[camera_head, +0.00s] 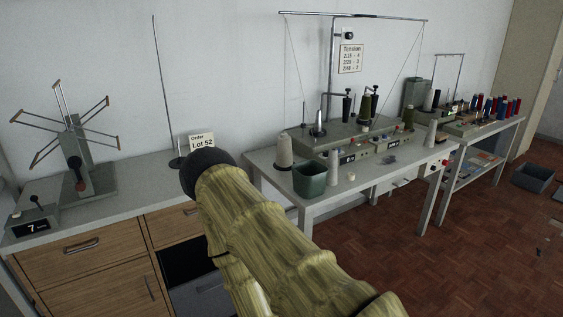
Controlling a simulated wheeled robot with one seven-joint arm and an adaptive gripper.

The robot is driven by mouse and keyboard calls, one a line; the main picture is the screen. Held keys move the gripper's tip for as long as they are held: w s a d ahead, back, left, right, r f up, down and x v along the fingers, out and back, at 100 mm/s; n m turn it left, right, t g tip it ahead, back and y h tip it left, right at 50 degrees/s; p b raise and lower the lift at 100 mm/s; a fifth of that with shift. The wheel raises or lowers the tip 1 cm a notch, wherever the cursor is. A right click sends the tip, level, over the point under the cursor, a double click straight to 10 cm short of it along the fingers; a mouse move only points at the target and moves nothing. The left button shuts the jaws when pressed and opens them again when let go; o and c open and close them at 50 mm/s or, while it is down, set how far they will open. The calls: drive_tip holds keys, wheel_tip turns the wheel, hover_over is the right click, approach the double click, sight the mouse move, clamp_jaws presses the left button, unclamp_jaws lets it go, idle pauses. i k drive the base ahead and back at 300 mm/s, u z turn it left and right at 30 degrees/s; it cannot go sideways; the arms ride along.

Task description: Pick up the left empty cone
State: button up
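A winding machine (340,135) stands on the white table. A dark, bare-looking cone (346,105) is upright at its left head; I take it for the left empty cone, though it is small here. An olive yarn cone (366,106) stands right of it, with another dark shape (375,102) close against it. My sleeved arm fills the lower middle. My gripper is out of view.
A grey yarn cone (284,151), green bin (310,179) and pale cone (333,166) stand at the white table's (350,195) front left. Another pale cone (431,134) is at its right. A thin rod stand (165,90) rises from the left counter. A grey crate (533,178) sits on the floor.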

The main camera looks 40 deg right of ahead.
sight(332, 164)
drive_tip(key=u, duration=0.15)
drive_tip(key=i, duration=1.35)
drive_tip(key=z, duration=1)
drive_tip(key=i, duration=0.75)
drive_tip(key=z, duration=0.95)
